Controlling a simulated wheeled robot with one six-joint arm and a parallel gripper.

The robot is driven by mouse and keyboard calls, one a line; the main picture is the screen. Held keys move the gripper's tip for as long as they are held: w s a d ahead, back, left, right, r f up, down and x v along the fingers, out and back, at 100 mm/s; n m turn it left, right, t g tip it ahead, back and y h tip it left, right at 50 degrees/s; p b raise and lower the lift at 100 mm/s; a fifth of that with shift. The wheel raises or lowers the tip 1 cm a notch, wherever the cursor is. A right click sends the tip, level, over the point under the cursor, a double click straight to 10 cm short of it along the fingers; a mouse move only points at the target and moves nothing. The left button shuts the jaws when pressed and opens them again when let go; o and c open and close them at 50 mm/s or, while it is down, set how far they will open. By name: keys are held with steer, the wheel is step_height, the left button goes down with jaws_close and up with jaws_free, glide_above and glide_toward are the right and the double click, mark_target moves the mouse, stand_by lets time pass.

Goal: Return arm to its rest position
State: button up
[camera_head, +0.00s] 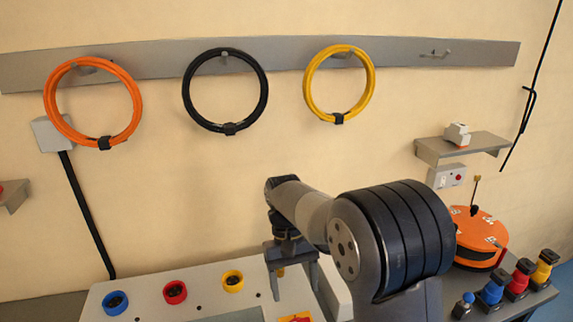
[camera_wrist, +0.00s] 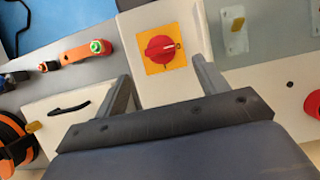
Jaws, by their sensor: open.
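My gripper (camera_head: 293,290) hangs pointing down over the pale machine panel in the head view, at the end of my bent arm. In the wrist view its two fingers (camera_wrist: 160,75) stand wide apart with nothing between them. Beyond the fingers is a red rotary switch (camera_wrist: 163,48) on a yellow square plate. The orange edge of that plate (camera_head: 295,318) shows at the bottom of the head view. I cannot tell how far the fingertips are from the panel.
Blue (camera_head: 116,302), red (camera_head: 175,292) and yellow (camera_head: 232,281) round sockets sit on the panel. An orange reel (camera_head: 482,236) and coloured plugs (camera_head: 519,277) stand right of my arm. Orange (camera_head: 52,111), black (camera_head: 186,92) and yellow (camera_head: 369,87) cable coils hang on a wall rail (camera_head: 150,67).

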mark_target(300, 321)
steer(key=p+x, duration=0.1)
steer(key=x, duration=0.6)
steer(key=shift+s+d+f, duration=0.1)
steer(key=shift+s+f, duration=0.15)
steer(key=shift+f, duration=0.05)
steer(key=shift+f+m, duration=0.25)
steer(key=shift+m, duration=0.25)
steer(key=m+y, duration=0.1)
steer(key=m, duration=0.1)
steer(key=m+y, duration=0.1)
steer(key=m, duration=0.1)
steer(key=shift+d+m+b, duration=0.2)
steer(key=shift+m+b, duration=0.1)
steer(key=shift+b, duration=0.05)
steer(key=m, duration=0.2)
steer(key=m+y+b, duration=0.1)
steer(key=m, duration=0.1)
steer(key=shift+d+t+y, duration=0.1)
steer(key=shift+t+y, duration=0.2)
steer(key=m+t+y+b, duration=0.1)
steer(key=m+b, duration=0.1)
steer(key=m, duration=0.2)
steer(key=shift+s+m, duration=0.15)
steer(key=shift+m, duration=0.25)
steer(key=m+t+y+b, duration=0.1)
steer(key=m, duration=0.2)
steer(key=shift+s+d+m+b, duration=0.1)
steer(key=shift+m+b, duration=0.3)
steer(key=v, duration=0.5)
steer(key=shift+s, duration=0.1)
